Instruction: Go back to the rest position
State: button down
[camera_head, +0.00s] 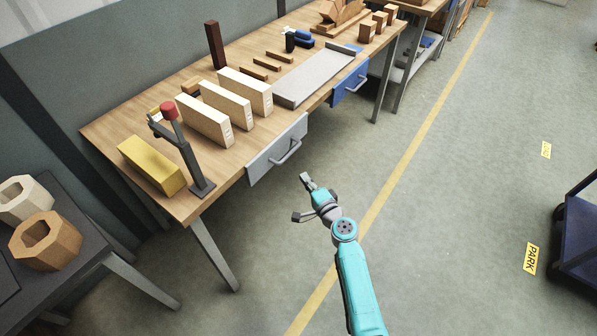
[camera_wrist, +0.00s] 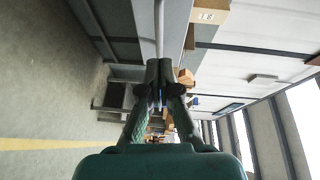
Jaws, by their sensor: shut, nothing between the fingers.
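My gripper (camera_head: 306,180) is at the end of my teal arm, over the open floor in front of the workbench (camera_head: 224,168). In the head view it is to the right of the grey drawer (camera_head: 277,152) and its handle, apart from them as far as I can tell. In the wrist view the two dark fingers of my gripper (camera_wrist: 159,65) are together with nothing between them. A grey bar, perhaps the drawer handle (camera_wrist: 159,28), shows beyond the fingertips.
The bench holds several cream blocks (camera_head: 205,122), a yellow block (camera_head: 150,167), a clamp stand with a red top (camera_head: 168,110) and a grey tray (camera_head: 315,77). A blue drawer (camera_head: 349,84) is farther along. Floor to the right is clear up to a dark cart (camera_head: 580,235).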

jog(key=v, duration=0.4)
jog(key=shift+s+d, duration=0.15)
jog(key=shift+s, duration=0.1)
jog(key=shift+s, duration=0.1)
jog(key=s+d+f+n+h, duration=0.1)
jog(key=s+d+f+h, duration=0.15)
jog(key=s, duration=0.75)
jog(key=s+d+f+n+h, duration=0.15)
jog(key=s+d, duration=0.25)
jog(key=s, duration=0.5)
jog(key=s+d+f+n+h, duration=0.1)
jog(key=s+d+f+h, duration=0.2)
jog(key=s, duration=0.7)
jog(key=s+d+r+n, duration=0.2)
jog(key=s+r+n, duration=0.2)
jog(key=s+r, duration=0.5)
jog(key=s+d+r+n+h, duration=0.1)
jog(key=s+r+n, duration=0.3)
jog(key=s+r, duration=0.6)
jog(key=s+d, duration=0.1)
jog(key=s, duration=0.4)
jog(key=shift+d+r, duration=0.25)
jog(key=shift+d, duration=0.15)
